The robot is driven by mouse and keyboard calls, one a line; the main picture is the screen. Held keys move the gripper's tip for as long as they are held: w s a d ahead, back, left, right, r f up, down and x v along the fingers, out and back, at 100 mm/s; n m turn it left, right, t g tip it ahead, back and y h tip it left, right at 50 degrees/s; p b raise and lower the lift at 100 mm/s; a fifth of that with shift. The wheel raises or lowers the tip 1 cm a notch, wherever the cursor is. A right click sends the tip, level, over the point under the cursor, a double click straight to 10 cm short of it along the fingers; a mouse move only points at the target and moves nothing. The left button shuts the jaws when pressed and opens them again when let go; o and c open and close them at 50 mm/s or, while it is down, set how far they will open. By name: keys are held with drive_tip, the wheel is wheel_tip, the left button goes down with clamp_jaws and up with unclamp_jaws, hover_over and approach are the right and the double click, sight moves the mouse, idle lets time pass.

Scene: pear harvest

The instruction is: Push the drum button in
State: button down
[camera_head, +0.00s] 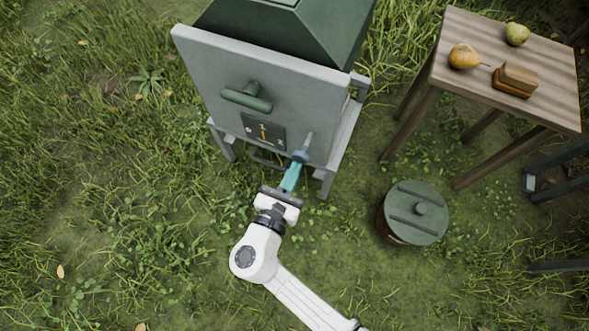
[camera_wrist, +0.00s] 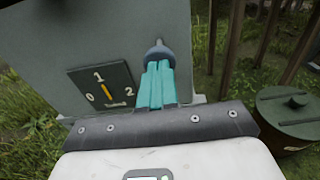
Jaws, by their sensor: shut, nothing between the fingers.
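A round blue-grey button (camera_head: 301,156) stands out on a grey stem from the lower right of the grey machine's front panel (camera_head: 283,83). My gripper (camera_head: 296,168) has its teal fingers shut together and empty, with the tips at the button. In the wrist view the button (camera_wrist: 158,49) shows just beyond the fingertips (camera_wrist: 157,66) and is partly hidden by them. The tips look in contact with it or very close; I cannot tell which. How far in the button sits cannot be seen.
A dark dial plate (camera_head: 264,132), its yellow pointer toward 1, is left of the button. A green handle (camera_head: 247,97) juts out above. A lidded barrel (camera_head: 414,212) stands right on the grass. A wooden table (camera_head: 503,58) holds two pears and a brown block.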

sight(300, 159)
drive_tip(key=shift+w+d, duration=0.15)
drive_tip(key=shift+w, duration=0.3)
drive_tip(key=shift+x, duration=1.8)
drive_tip(key=shift+r, duration=0.1)
drive_tip(key=p+v, duration=0.2)
drive_tip(key=v, duration=0.9)
drive_tip(key=shift+p, duration=0.3)
drive_tip(key=shift+s, duration=0.1)
